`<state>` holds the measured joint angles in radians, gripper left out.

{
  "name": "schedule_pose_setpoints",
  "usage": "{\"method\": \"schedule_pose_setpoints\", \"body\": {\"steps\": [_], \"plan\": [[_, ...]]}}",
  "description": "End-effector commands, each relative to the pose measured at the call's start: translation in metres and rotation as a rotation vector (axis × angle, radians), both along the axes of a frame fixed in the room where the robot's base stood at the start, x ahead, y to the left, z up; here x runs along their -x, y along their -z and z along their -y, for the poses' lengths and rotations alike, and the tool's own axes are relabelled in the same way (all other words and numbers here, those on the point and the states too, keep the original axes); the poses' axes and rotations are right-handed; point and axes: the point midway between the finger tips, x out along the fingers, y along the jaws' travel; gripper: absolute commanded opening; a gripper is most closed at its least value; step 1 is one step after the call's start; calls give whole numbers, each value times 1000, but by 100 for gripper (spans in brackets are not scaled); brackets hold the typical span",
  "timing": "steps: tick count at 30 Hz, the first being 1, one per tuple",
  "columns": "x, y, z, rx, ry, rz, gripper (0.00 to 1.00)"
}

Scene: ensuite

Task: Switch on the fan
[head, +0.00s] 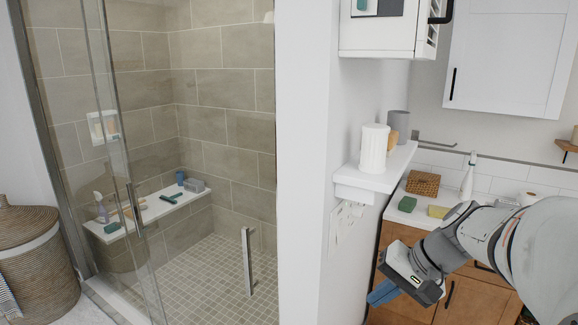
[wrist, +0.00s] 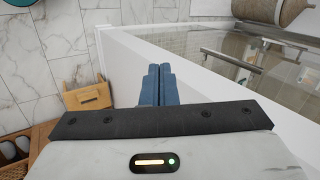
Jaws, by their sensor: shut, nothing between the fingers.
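My gripper (head: 383,293) is at the lower right of the head view, in front of the wooden vanity. Its blue fingers are together and empty, and they also show side by side in the wrist view (wrist: 158,72). I cannot make out a fan or a clear fan switch in either view. A pale panel with faint markings (head: 345,222) is on the white wall under the small shelf, left of and above my gripper. I cannot tell what it is. My fingers are apart from the wall in the head view.
The white wall shelf (head: 378,181) holds a white ribbed canister (head: 373,150) and juts out above my gripper. A white cabinet (head: 386,35) hangs above. The glass shower (head: 130,240) is left. A wooden stool (wrist: 85,97) stands on the floor in the wrist view.

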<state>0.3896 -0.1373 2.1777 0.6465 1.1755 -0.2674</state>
Motion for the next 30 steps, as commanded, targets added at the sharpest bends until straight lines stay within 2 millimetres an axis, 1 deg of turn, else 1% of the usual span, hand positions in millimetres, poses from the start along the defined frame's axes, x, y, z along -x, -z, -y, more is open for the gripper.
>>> {"method": "schedule_pose_setpoints", "body": {"steps": [1,5,6,9,13,15,18,30], "plan": [[11,3,-7,44,-27,-4,0],[41,15,-19,192,-98,-8,0],[52,19,-22,246,-124,-3,0],[78,28,-25,394,-195,30,0],[100,37,-23,542,-267,88,0],[106,39,-22,589,-289,111,0],[109,40,-20,625,-304,131,0],[109,41,-19,631,-305,132,0]]}}
